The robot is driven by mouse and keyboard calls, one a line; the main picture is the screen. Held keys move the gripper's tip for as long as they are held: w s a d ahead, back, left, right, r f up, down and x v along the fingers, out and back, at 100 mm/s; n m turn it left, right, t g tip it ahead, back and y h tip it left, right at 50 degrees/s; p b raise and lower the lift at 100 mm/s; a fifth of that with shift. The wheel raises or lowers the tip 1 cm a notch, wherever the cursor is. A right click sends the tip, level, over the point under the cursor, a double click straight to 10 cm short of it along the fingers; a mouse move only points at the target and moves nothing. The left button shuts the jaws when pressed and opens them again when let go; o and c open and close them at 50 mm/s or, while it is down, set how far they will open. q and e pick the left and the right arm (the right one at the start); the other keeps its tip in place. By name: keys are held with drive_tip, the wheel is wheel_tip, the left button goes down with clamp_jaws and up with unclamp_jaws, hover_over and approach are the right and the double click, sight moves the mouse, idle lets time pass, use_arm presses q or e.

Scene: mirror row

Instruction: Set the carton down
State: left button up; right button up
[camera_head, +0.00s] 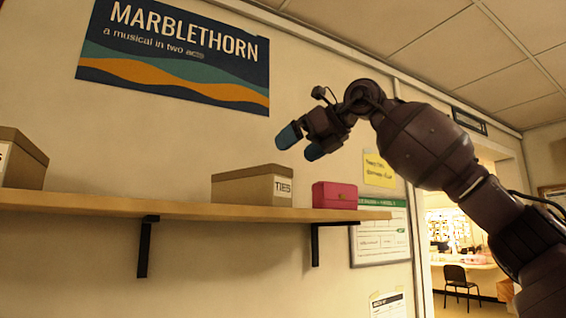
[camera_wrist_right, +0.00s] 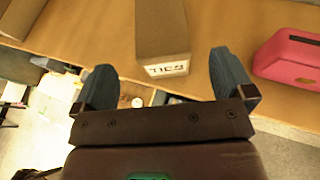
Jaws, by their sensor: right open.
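A brown carton (camera_head: 252,187) labelled TIES stands upright on the wall shelf (camera_head: 200,207), left of a pink box. My right gripper (camera_head: 301,142) is in the air above the shelf, above and to the right of the carton. Its fingers are apart with nothing between them. In the right wrist view the carton (camera_wrist_right: 162,38) shows beyond the open fingertips of the right gripper (camera_wrist_right: 165,78), with its label facing me. The gripper looks clear of the carton. My left gripper is in neither view.
The pink box (camera_head: 335,195) sits right of the carton, near the shelf's right end. Another brown box (camera_head: 22,163) stands at the far left. The shelf between the two brown boxes is bare. A poster (camera_head: 175,55) hangs above.

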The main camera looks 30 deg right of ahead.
drive_tip(key=shift+v, duration=1.5)
